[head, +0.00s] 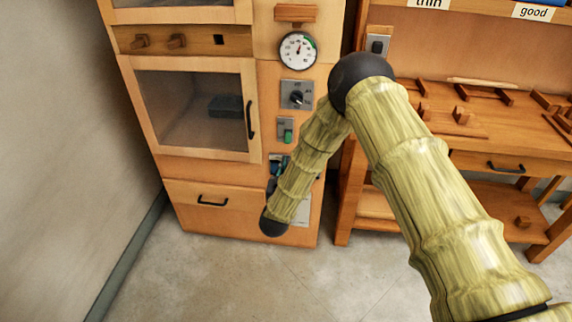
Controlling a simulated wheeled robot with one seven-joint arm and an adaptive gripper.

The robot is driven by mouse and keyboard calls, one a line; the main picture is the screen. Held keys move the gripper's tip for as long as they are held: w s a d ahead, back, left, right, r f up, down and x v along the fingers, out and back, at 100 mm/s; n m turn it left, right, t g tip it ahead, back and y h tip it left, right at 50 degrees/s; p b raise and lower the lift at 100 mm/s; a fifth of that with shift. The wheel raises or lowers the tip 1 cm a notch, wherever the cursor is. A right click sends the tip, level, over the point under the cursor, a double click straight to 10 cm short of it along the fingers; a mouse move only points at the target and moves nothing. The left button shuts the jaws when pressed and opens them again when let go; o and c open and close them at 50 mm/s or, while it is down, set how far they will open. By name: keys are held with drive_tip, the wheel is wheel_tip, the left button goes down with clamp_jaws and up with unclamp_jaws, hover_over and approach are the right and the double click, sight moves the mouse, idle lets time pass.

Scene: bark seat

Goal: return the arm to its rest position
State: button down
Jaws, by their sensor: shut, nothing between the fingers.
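My arm (425,190) comes in from the lower right, bends at a dark elbow (360,82), and its forearm (308,165) slopes down to a dark wrist joint (273,223).
The wooden cabinet (240,220) has a glass-fronted door (195,112), a dial gauge (298,50), a knob (297,95) and a drawer (212,203). A workbench (490,155) with wooden pieces stands at right. A wall (60,120) is at left. Floor (240,285) in front is clear.

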drive_tip(key=s+d+f+n+g+y+p, duration=0.1)
drive_tip(key=s+d+f+g+y+p, duration=0.1)
drive_tip(key=s+d+f+g, duration=0.5)
drive_tip(key=s+d+f+n+g+y+p, duration=0.1)
drive_tip(key=s+d+f+g+y, duration=0.15)
drive_tip(key=s+f, duration=0.95)
drive_tip(key=s+d+g, duration=0.3)
drive_tip(key=s, duration=0.8)
drive_tip(key=s+d+r+g+p, duration=0.1)
drive_tip(key=s+d+g, duration=0.2)
drive_tip(key=s, duration=0.9)
drive_tip(key=s+d+r+g+p, duration=0.1)
drive_tip(key=s+d+g, duration=0.2)
drive_tip(key=s, duration=0.9)
drive_tip(key=shift+d+h, duration=0.35)
drive_tip(key=shift+d, duration=0.55)
